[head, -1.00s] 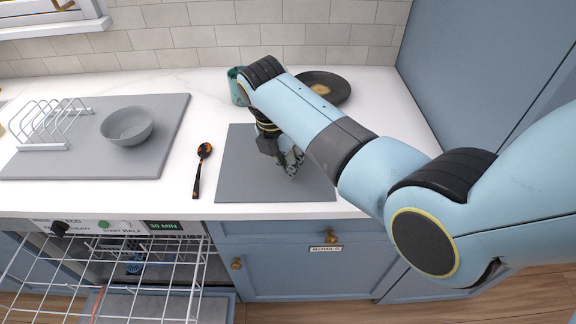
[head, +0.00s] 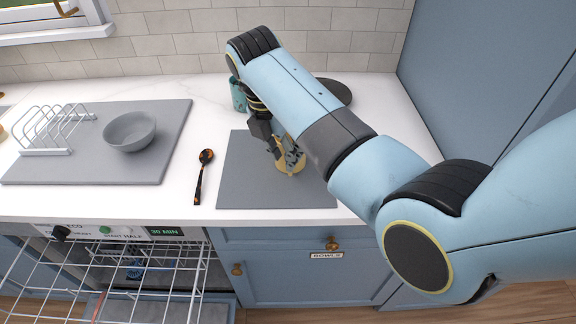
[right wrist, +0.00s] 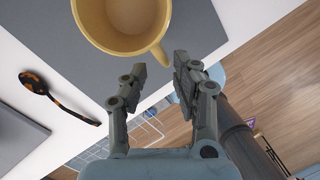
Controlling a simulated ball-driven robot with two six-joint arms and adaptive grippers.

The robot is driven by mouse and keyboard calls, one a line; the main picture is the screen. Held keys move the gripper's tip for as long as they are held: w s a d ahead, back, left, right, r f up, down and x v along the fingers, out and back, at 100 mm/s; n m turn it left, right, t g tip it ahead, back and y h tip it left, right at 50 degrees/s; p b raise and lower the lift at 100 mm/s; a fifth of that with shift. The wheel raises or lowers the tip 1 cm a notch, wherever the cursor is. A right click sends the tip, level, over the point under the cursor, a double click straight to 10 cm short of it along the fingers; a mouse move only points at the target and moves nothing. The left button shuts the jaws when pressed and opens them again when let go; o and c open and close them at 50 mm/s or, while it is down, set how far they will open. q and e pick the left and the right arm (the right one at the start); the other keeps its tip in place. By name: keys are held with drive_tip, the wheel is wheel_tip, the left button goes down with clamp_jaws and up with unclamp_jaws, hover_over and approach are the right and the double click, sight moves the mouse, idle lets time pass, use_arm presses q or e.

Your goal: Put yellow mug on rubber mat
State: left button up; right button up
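The yellow mug (head: 291,168) stands on the grey rubber mat (head: 245,188), partly hidden behind my right gripper (head: 287,154) in the head view. In the right wrist view the mug (right wrist: 122,22) appears upright at the top, its opening and handle showing, with the mat (right wrist: 75,50) around it. My right gripper (right wrist: 160,72) is open, its fingertips apart, with the mug's handle just beyond the gap between them. The fingers hold nothing. My left gripper is not in view.
A black-and-orange spoon (head: 203,172) lies left of the mat. A grey bowl (head: 129,131) and white rack (head: 45,130) stand on a grey board (head: 95,172). A teal cup (head: 238,96) and dark plate (head: 334,92) are behind. An open dishwasher rack (head: 110,270) is below.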

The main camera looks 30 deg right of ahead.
wheel_tip(320, 180, up, 6)
drive_tip(key=a, duration=0.1)
drive_tip(key=shift+w+f, duration=0.1)
idle(0.4)
